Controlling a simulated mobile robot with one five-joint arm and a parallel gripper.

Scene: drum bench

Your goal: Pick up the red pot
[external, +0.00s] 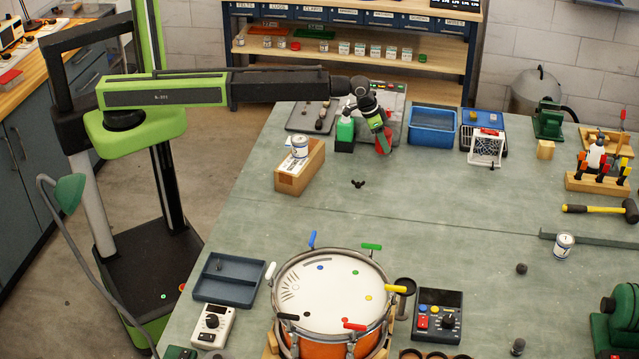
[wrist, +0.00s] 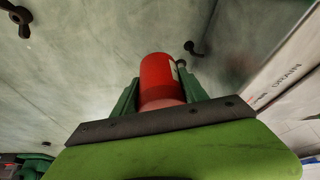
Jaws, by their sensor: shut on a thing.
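The red pot (wrist: 160,80) is a red cylinder with a pale label patch at its right edge in the wrist view. It sits between the two green fingers of my gripper (wrist: 160,95), which is shut on it. In the external view my gripper (external: 378,124) is at the back left of the bench, and a small red part of the pot (external: 384,141) shows at its lower end. The fingers hide much of the pot there. I cannot tell whether its base touches the bench.
A green bottle (external: 345,133) stands just left of my gripper. A cardboard box (external: 300,170) with a white can (external: 299,146) on it is nearer. A blue bin (external: 432,126) is to the right. A small black wing-shaped part (external: 358,184) lies in front. The middle bench is mostly clear.

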